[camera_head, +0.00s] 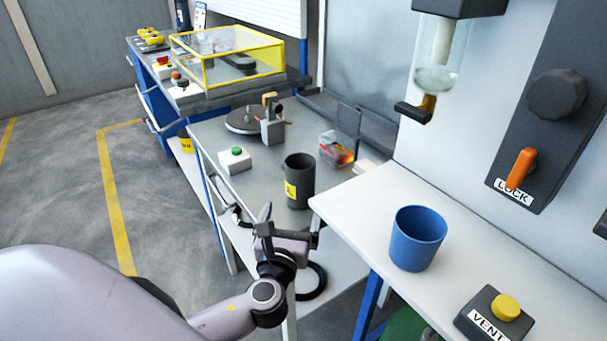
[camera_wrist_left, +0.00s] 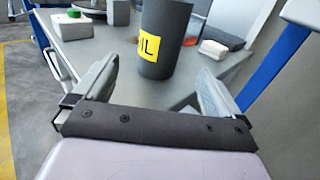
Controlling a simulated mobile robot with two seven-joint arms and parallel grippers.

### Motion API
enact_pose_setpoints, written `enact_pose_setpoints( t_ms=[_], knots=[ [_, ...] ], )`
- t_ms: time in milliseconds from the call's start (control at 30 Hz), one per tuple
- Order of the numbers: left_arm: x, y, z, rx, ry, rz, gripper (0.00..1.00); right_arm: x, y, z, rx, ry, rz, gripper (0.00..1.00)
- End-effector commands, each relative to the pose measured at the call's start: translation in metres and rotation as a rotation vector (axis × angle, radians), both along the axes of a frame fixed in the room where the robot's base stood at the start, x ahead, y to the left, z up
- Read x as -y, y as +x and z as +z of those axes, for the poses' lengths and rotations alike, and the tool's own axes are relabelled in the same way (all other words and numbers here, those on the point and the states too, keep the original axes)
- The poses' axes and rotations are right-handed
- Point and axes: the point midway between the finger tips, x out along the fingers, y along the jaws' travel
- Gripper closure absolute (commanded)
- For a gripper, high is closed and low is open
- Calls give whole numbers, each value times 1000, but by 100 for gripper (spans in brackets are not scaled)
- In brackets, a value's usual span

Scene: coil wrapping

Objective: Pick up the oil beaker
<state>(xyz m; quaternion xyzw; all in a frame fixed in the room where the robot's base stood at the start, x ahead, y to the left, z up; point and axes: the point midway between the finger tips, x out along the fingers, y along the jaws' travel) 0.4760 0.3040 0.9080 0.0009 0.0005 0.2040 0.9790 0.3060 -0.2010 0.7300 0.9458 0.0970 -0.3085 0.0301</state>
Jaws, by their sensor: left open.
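The oil beaker (camera_head: 300,181) is a dark grey open cylinder with a yellow label. It stands upright on the grey bench near its front edge. My left gripper (camera_head: 290,221) is open and empty in front of the beaker and nearer to me, apart from it. In the left wrist view the beaker (camera_wrist_left: 166,22) stands ahead, between the lines of the two spread fingers (camera_wrist_left: 157,72), with part of the "OIL" label facing left. Its top is cut off there. My right gripper is not in view.
A white box with a green button (camera_head: 235,160) is left of the beaker. A clear bin (camera_head: 337,149) is behind it. A white counter (camera_head: 350,213) to the right holds a blue cup (camera_head: 417,238) and a VENT button box (camera_head: 495,314).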

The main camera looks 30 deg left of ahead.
Motion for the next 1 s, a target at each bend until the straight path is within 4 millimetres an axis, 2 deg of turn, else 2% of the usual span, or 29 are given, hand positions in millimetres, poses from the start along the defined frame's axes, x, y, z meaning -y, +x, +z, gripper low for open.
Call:
enact_pose_setpoints(
  t_ms=[100,400,667,1000],
  knots=[
    [-3,8,0,1,0,0,2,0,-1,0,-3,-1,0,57],
    [-21,48,0,0,-1,0,2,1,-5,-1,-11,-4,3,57],
    [-28,64,0,1,-2,0,2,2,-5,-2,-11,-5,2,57],
    [-45,105,-1,0,-2,-1,2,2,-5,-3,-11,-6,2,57]
  ],
)
